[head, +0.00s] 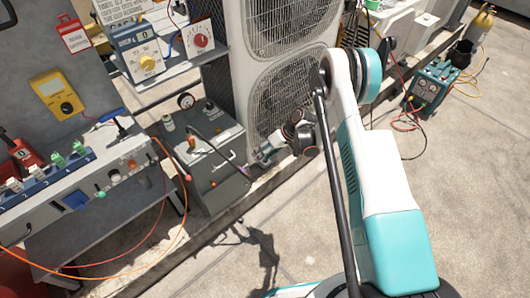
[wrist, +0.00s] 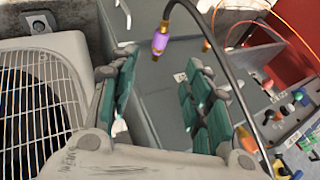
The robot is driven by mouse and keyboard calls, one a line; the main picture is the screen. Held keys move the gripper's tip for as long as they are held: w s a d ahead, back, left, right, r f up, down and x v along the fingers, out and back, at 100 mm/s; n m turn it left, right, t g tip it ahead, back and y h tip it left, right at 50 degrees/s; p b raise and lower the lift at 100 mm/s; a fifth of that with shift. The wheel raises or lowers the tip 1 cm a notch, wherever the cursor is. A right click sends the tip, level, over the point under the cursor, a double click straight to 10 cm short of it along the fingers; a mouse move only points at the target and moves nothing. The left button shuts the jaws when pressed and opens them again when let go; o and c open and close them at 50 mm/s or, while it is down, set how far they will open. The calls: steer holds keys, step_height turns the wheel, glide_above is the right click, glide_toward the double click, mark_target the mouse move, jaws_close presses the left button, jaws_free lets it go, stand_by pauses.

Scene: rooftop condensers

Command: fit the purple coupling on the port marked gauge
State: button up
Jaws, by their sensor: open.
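In the head view my gripper (head: 264,155) is small and low by the condenser, left of my forearm. I cannot read a port marked gauge in either view; a small white label (wrist: 180,77) on the grey surface is illegible.
The grey cabinet (head: 222,192) stands left of the condenser unit (head: 285,35). A bench (head: 70,185) with several coloured fittings is at the left, with an orange hose (head: 184,215) looping from it. The condenser grille (wrist: 35,120) is close at the wrist view's left.

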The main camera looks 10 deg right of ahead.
mark_target(244, 170)
steer(key=b+x, duration=0.4)
steer(key=x, duration=0.9)
steer(key=shift+a+f+b, duration=0.2)
steer(key=shift+b, duration=0.1)
jaws_close()
